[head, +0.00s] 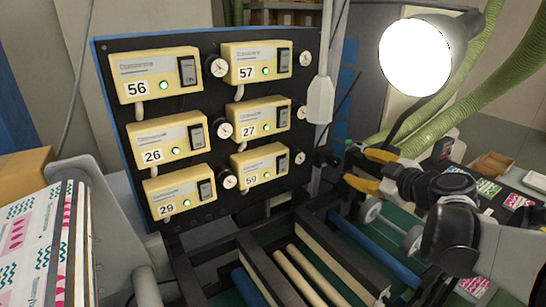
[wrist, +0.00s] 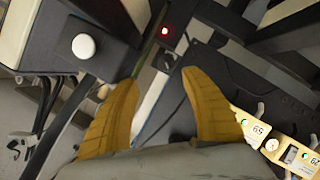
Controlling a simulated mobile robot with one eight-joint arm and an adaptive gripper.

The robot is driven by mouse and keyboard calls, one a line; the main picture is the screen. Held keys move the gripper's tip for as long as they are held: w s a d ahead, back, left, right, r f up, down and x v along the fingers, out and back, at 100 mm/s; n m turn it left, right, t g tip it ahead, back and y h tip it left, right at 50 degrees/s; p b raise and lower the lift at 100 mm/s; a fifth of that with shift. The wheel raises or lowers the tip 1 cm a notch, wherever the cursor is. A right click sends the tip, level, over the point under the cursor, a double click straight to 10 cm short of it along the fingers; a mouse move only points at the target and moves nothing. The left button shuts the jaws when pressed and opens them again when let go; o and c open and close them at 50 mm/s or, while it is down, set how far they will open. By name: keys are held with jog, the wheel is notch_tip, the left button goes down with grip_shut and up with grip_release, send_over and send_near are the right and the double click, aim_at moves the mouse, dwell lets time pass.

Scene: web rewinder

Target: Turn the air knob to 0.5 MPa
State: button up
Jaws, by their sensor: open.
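No part is clearly readable as the air knob, and no 0.5 MPa marking can be read. A dark knob-like part (head: 325,158) sits at the panel's lower right edge in the head view. My gripper (head: 360,170) is to the right of it, apart from it, its yellow fingers spread and empty. In the wrist view my gripper (wrist: 158,80) is open, with a dark bar and a thin cable beyond the gap. A white round cap (wrist: 84,46) on a dark box is at upper left there. A small red light (wrist: 165,31) shows on a dark part at top centre.
A dark panel (head: 112,90) carries several cream controllers with numbers, green lights and small round gauges. Rollers and dark rails (head: 300,270) lie below my gripper. A bright lamp (head: 415,55) hangs above it. A printed web roll (head: 45,240) stands at left.

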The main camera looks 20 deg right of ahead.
aim_at(335, 162)
jog(key=shift+s+a+f, duration=0.1)
jog(key=shift+s+a, duration=0.25)
jog(key=shift+a, duration=0.35)
jog(key=shift+m+h, duration=0.4)
jog(key=x, duration=0.4)
jog(key=p+x, duration=0.1)
jog(key=x, duration=0.7)
jog(key=shift+w+a+f, duration=0.1)
jog(key=shift+w+a, duration=0.05)
jog(key=shift+a, duration=0.15)
